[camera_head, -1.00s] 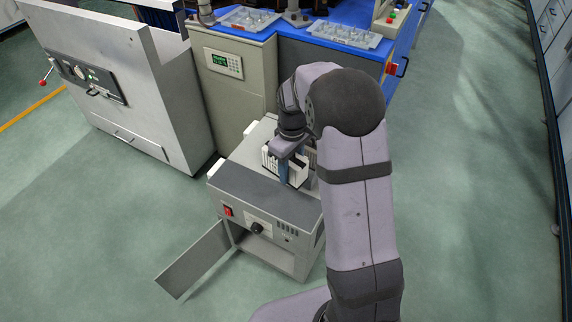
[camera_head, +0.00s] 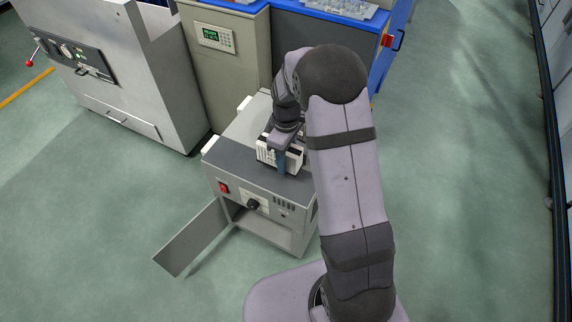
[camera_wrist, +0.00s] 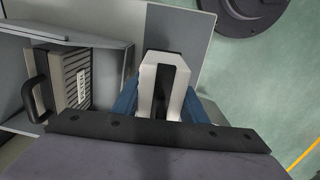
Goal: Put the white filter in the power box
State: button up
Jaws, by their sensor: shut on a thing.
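The white filter (camera_head: 265,152) is a pale block with dark slots, held above the top of the grey power box (camera_head: 237,171). My gripper (camera_head: 282,161) is shut on it with blue fingers at its sides. In the wrist view the filter (camera_wrist: 176,62) shows as a white U-shaped end between the fingers (camera_wrist: 160,103). The power box has a red switch and a black knob in front. Its front door (camera_head: 192,238) hangs open at the left, with an open compartment below the controls. The arm hides the box's right side, and I cannot tell the filter's exact height.
In the wrist view a slotted block with a black handle (camera_wrist: 78,77) sits in a grey recess left of the held filter. A beige cabinet (camera_head: 227,75) and a large grey machine (camera_head: 168,85) stand behind. The green floor is clear left and right.

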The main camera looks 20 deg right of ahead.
jog(key=shift+f+b, duration=0.3)
jog(key=shift+f, duration=1.6)
jog(key=shift+f, duration=0.15)
jog(key=o, duration=1.1)
notch_tip(320, 180, up, 12)
jog(key=shift+f+p, duration=0.15)
jog(key=shift+p, duration=0.85)
jog(key=shift+r, duration=0.3)
